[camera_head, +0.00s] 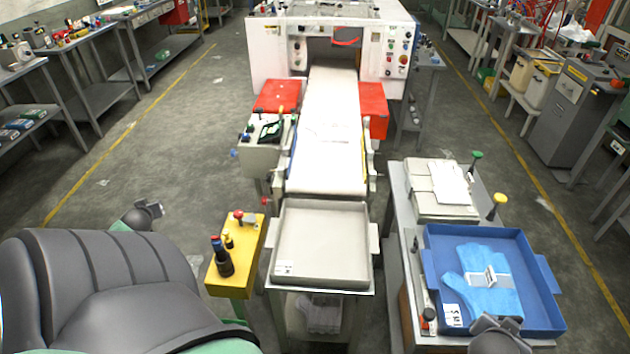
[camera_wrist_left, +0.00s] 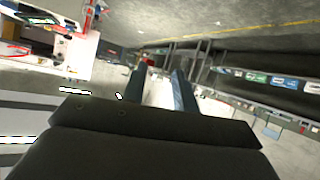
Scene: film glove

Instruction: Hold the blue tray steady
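The blue tray (camera_head: 545,268) lies flat on the grey side table at the lower right in the head view. Light blue gloves (camera_head: 492,290) with a white label band lie in it, and a white printed label is at its near left corner. My left gripper's two dark fingers (camera_wrist_left: 162,88) stand apart with nothing between them in the left wrist view. The left gripper is far left of the tray. A rounded grey part of my right arm is over the tray's near edge at the bottom of the head view. Its fingers are hidden, and contact with the tray cannot be told.
A grey tray (camera_head: 372,245) stands empty at the end of the white conveyor (camera_head: 328,130). A yellow control box (camera_head: 235,260) stands left of it. A stack of pale sheets (camera_head: 440,188) lies behind the blue tray. Open floor lies left of the conveyor.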

